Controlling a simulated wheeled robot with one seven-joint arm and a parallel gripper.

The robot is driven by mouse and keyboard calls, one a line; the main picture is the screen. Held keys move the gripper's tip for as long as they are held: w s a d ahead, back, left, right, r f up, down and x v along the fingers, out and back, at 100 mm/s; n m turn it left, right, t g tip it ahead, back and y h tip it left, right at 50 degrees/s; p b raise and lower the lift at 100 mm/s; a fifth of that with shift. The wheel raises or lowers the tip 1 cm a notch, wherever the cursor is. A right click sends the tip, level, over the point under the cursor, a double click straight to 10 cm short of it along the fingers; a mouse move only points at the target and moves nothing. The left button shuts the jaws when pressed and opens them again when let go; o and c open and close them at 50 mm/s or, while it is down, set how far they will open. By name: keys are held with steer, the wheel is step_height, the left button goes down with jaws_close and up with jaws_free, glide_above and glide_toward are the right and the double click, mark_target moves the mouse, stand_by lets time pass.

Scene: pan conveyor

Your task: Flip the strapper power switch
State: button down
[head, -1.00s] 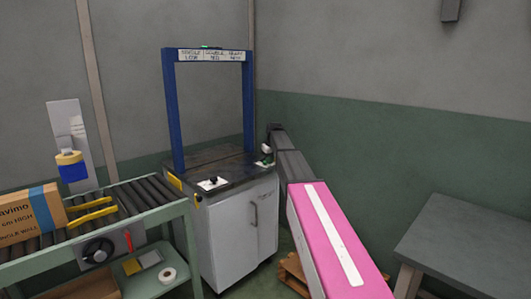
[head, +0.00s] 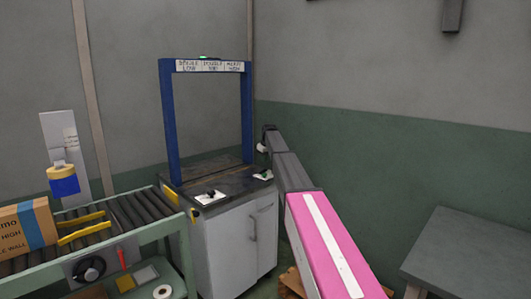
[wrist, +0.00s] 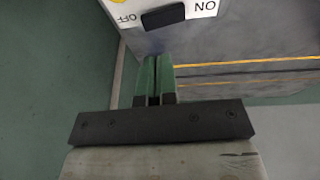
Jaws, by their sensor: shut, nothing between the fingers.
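The strapper (head: 205,170) is a grey cabinet with a dark top and a blue arch. A white plate (head: 263,175) lies at the right of its top, close to the end of my arm. In the wrist view, a black rocker switch (wrist: 163,17) sits on a white plate marked OFF at left and ON at right, both upside down. My gripper (wrist: 152,60) has green fingers, shut together and empty. In that view the tips show just below the switch, slightly left of it, with a visible gap. Which side of the rocker is pressed cannot be told.
A second white plate with a black knob (head: 210,196) is at the strapper's front. A roller conveyor (head: 130,215) with a cardboard box (head: 28,228) stands at left. A grey table (head: 470,250) is at right. The green wall is close behind my arm.

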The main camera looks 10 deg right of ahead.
mark_target(265, 170)
steer(key=shift+w+d+f, duration=0.15)
steer(key=shift+w+f, duration=0.05)
steer(key=shift+f, duration=1)
steer(key=shift+w+d+f, duration=0.1)
steer(key=shift+w+f, duration=0.05)
steer(key=shift+f, duration=1.05)
steer(key=shift+w+d+f+g+y, duration=0.4)
steer(key=shift+f+y, duration=0.1)
steer(key=shift+y, duration=0.1)
steer(key=shift+d+f+g+y, duration=0.1)
steer(key=shift+f+g+y, duration=0.05)
steer(key=shift+g+y, duration=0.55)
steer(key=shift+d+f, duration=0.1)
steer(key=shift+s, duration=0.1)
